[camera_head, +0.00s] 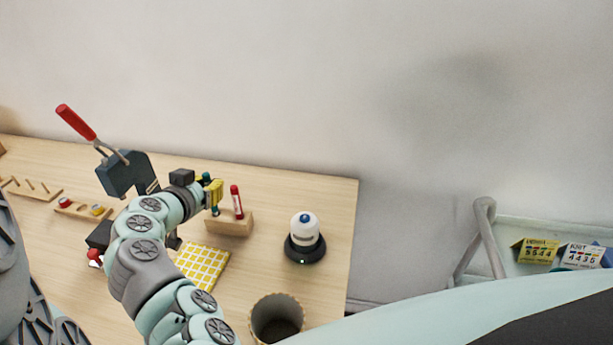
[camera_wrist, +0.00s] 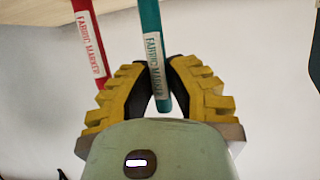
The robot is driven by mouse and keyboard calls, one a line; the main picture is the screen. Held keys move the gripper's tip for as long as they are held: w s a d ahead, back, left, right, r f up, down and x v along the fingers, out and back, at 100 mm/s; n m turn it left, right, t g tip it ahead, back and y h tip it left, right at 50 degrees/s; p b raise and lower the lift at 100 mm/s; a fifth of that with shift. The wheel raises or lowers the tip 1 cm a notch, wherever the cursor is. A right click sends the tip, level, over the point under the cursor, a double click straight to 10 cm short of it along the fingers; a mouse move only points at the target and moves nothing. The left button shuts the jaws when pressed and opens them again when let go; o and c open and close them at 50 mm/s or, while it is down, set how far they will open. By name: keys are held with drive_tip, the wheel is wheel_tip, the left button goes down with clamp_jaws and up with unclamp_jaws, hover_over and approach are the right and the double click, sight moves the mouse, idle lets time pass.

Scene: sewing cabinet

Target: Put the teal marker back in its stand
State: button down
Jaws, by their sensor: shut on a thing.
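The teal marker (camera_wrist: 151,45) is between the yellow padded fingers of my gripper (camera_wrist: 160,72), which is shut on it. In the head view my gripper (camera_head: 212,192) is above the left part of the wooden stand (camera_head: 232,228), and the marker looks about upright. Its lower tip (camera_head: 215,211) shows close to the stand's top; I cannot tell whether it is in a hole or just above. A red marker (camera_head: 237,201) stands in the stand to the right; it also shows left of the teal one in the wrist view (camera_wrist: 87,40).
A yellow checked cloth (camera_head: 203,264) lies in front of the stand. A white bottle-shaped thing on a black base (camera_head: 305,244) is to the right, a round bin (camera_head: 276,318) at the front. A dark block with a red-handled tool (camera_head: 122,174) stands left. The table's right edge is clear.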

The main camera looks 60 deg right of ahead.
drive_tip(key=shift+f+b, duration=1.3)
drive_tip(key=shift+b, duration=0.45)
idle(2.1)
drive_tip(key=c, duration=0.9)
unclamp_jaws()
drive_tip(key=shift+s+a, duration=0.1)
drive_tip(key=shift+v, duration=5.95)
